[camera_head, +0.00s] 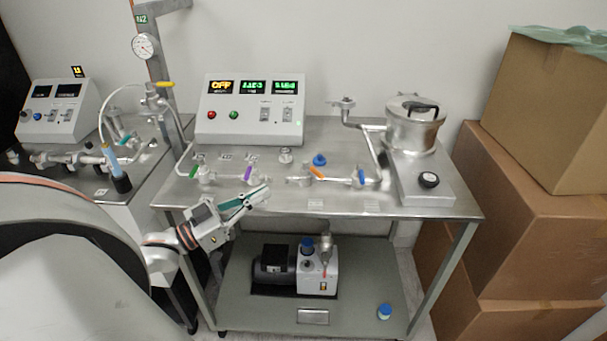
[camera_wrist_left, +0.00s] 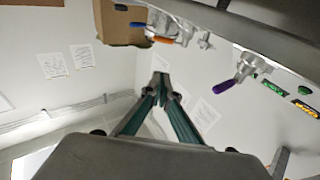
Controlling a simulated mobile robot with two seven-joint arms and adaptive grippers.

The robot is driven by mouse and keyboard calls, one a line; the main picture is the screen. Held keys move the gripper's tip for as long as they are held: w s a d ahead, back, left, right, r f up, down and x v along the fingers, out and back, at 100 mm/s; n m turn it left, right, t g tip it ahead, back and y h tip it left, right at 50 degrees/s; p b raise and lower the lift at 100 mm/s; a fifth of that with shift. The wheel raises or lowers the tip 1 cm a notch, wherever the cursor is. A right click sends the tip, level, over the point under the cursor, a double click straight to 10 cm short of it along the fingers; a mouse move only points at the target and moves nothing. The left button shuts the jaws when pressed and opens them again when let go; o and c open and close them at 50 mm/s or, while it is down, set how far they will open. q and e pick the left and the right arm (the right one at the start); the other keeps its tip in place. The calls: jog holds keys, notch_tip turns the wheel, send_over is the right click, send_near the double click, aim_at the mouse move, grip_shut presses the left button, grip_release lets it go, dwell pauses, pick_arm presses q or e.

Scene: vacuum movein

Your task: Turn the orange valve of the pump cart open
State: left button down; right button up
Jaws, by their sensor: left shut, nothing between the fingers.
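The orange valve handle (camera_head: 316,173) sits on the pipe line along the cart's steel top (camera_head: 290,205), right of the purple handle (camera_head: 248,172) and left of a blue handle (camera_head: 362,178). My left gripper (camera_head: 263,190) is shut and empty at the cart's front edge, near the purple handle and left of the orange one. In the left wrist view the gripper (camera_wrist_left: 160,80) has its fingertips together. The orange handle (camera_wrist_left: 162,40) shows beyond them, apart from them, and the purple handle (camera_wrist_left: 223,86) is to the right. My right gripper is not in view.
A control box (camera_head: 250,110) with an "OFF" display stands at the back. A metal vessel (camera_head: 414,125) stands at the cart's right. A pump (camera_head: 316,275) sits on the lower shelf. Cardboard boxes (camera_head: 520,215) are stacked to the right. A second bench stands left.

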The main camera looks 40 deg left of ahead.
pick_arm(q)
send_near(313, 171)
notch_tip(313, 171, up, 4)
jog(key=w+d, duration=0.2)
jog(key=w, duration=0.1)
jog(key=w+f, duration=0.1)
jog(key=shift+w+d+f, duration=0.2)
jog(key=shift+w+d, duration=0.1)
jog(key=shift+w, duration=0.1)
jog(key=shift+w+d+f, duration=0.2)
jog(key=shift+w+f, duration=0.15)
jog(key=shift+w, duration=0.1)
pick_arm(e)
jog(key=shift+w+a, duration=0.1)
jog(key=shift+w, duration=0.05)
